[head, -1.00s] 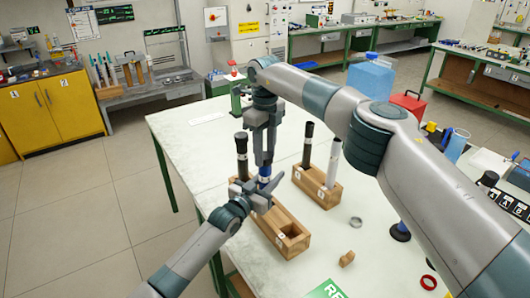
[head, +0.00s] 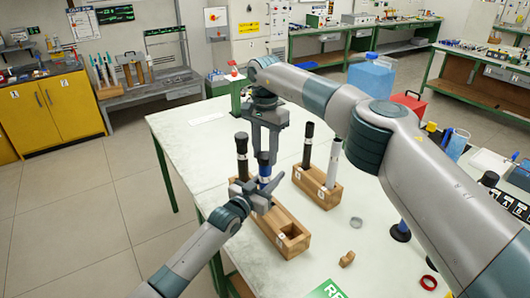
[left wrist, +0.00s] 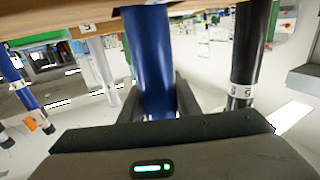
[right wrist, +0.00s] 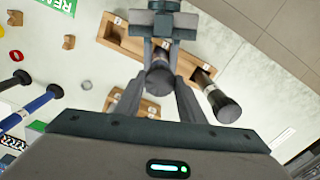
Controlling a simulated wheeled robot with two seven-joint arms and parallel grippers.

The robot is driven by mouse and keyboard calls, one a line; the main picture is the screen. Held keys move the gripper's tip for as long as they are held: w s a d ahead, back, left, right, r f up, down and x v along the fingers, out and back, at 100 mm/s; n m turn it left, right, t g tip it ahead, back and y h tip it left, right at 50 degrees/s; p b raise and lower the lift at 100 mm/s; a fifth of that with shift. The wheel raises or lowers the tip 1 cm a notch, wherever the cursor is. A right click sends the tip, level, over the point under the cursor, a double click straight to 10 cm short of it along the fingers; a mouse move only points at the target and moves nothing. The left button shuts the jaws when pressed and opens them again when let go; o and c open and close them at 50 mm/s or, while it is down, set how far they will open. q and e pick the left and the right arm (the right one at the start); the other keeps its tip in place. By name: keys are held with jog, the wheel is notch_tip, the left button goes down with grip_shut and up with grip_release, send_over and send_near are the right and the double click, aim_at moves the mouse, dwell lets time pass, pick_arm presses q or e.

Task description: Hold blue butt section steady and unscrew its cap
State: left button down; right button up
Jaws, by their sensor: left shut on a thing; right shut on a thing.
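The blue butt section (head: 265,182) stands upright in the wooden rack (head: 262,219) on the bench. Its dark cap (head: 263,158) is at the top. My left gripper (head: 262,190) reaches in from the left, shut around the blue body; the left wrist view shows the blue tube (left wrist: 152,60) between its fingers. My right gripper (head: 265,150) points straight down above it, shut on the cap. In the right wrist view the cap (right wrist: 159,82) sits between the fingertips, with my left gripper beyond it. Whether a gap has opened under the cap cannot be seen.
A black rod (head: 242,160) stands close by in the same rack. A second rack (head: 318,190) to the right holds a black rod (head: 307,145) and a whitish one (head: 333,162). A grey ring (head: 356,222) and a small wooden block (head: 347,259) lie on the bench.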

aim_at(265, 155)
jog(key=n, duration=0.5)
jog(key=shift+n, duration=0.3)
jog(key=shift+r, duration=0.3)
dwell(0.3)
jog(key=shift+r, duration=0.35)
jog(key=shift+r, duration=0.5)
jog(key=shift+r, duration=2)
